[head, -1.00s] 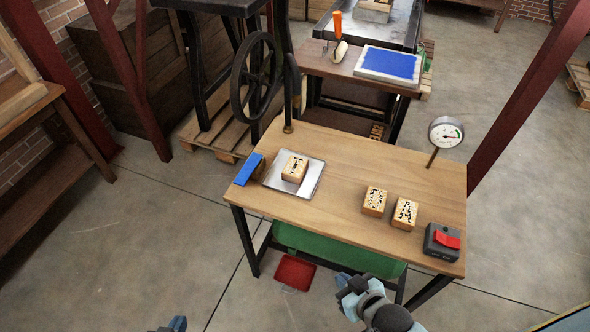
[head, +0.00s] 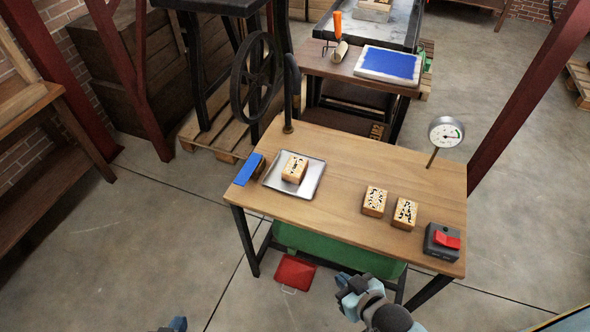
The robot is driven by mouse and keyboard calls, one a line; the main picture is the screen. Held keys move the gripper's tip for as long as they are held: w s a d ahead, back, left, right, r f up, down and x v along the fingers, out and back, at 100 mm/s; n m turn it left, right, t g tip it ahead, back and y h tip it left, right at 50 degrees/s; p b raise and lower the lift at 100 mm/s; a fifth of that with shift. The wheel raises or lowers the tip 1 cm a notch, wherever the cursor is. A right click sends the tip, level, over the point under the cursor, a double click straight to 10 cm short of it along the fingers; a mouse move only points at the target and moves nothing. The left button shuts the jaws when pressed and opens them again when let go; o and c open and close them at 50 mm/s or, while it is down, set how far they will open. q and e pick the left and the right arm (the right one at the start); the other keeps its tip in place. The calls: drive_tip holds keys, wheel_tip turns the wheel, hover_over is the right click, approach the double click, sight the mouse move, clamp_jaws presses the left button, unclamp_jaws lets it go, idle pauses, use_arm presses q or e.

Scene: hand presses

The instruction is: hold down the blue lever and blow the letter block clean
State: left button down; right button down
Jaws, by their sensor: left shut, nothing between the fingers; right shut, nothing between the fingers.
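The blue lever (head: 247,169) sticks out at the left end of the wooden table. Beside it, a letter block (head: 295,168) with dark marks on its top sits on a metal tray (head: 309,184). Two more marked blocks stand on the table to the right, one block (head: 374,201) left of the other (head: 404,213). My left gripper (head: 177,324) shows only in part at the bottom edge, low and left of the table. My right gripper (head: 346,292) is shut and empty in front of the table's near edge. Neither gripper touches anything.
A grey box with a red switch (head: 446,239) sits at the table's right corner. A round gauge (head: 445,132) stands on a post behind it. A black pipe (head: 289,110) rises behind the tray. A red pedal (head: 295,272) lies on the floor. The table's middle is clear.

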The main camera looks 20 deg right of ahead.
drive_tip(key=shift+r, duration=0.1)
wheel_tip(320, 180, up, 8)
drive_tip(key=p, duration=0.8)
drive_tip(key=shift+d, duration=0.25)
idle(0.4)
drive_tip(key=shift+a, duration=0.15)
